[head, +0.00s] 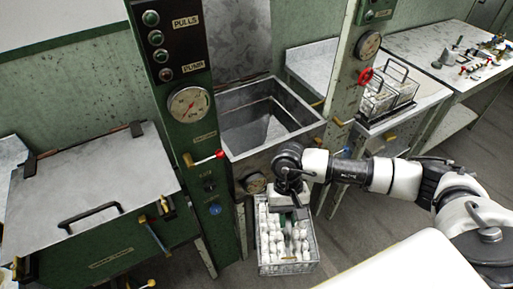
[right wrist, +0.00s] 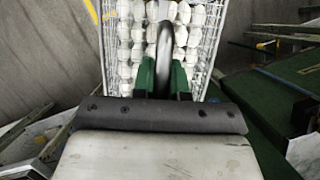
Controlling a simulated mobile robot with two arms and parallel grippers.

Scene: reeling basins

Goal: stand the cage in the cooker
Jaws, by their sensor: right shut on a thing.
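The cage (head: 286,267) is a wire basket filled with white cocoons, and it hangs upright in front of the open metal basin. My right gripper (head: 291,209) is above the cage and shut on its handle. In the right wrist view the green fingers (right wrist: 162,78) close around the dark curved handle (right wrist: 164,45), with the cage's wire wall (right wrist: 209,45) on the right. The open basin (head: 282,142), which looks like the cooker, is behind and above the cage; its inside shows no cage. My left gripper is out of view.
A green control post (head: 190,130) with a gauge and red-tipped lever stands left of the basin. Another post (head: 352,75) with a red valve wheel stands right. A lidded green box (head: 95,190) is at left.

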